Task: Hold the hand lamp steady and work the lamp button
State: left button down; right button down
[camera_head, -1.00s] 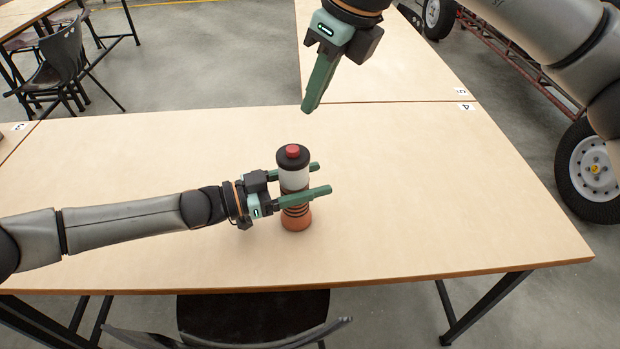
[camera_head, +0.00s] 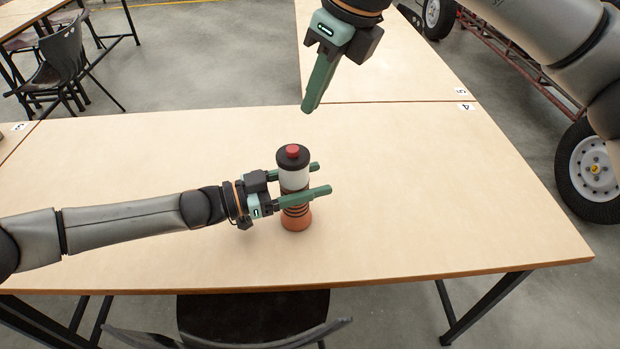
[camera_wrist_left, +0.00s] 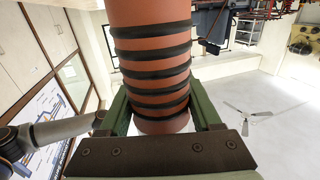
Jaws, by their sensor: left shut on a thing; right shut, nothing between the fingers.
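The hand lamp (camera_head: 294,180) stands upright on the table, with an orange ribbed grip, a white band, a black head and a red lamp button (camera_head: 292,151) on top. My left gripper (camera_head: 318,178) is shut on the lamp from the left, one finger on each side of it. In the left wrist view the lamp's ribbed grip (camera_wrist_left: 152,65) sits between the fingers. My right gripper (camera_head: 309,108) is shut and empty, above and behind the lamp, apart from the button.
The wooden table (camera_head: 430,200) is clear around the lamp. A second table (camera_head: 390,70) joins it at the back. A chair (camera_head: 255,318) stands at the front edge. A wheeled chassis (camera_head: 595,170) is on the right.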

aim_at(299, 157)
jog(key=shift+w+a+f+n+t+y, duration=0.4)
jog(key=shift+f+n+t, duration=0.35)
jog(key=shift+f+n, duration=0.5)
jog(key=shift+w+a+f+n+t+y, duration=0.15)
jog(key=shift+a+f+n+t+y, duration=0.2)
jog(key=shift+f+n+t+y, duration=0.6)
jog(key=shift+w+a+f+n+t+y, duration=0.15)
jog(key=shift+w+a+f+n+t, duration=0.25)
jog(key=shift+f+n, duration=1.1)
jog(key=shift+s+f+m, duration=0.1)
jog(key=shift+f+m, duration=0.2)
jog(key=shift+f, duration=0.1)
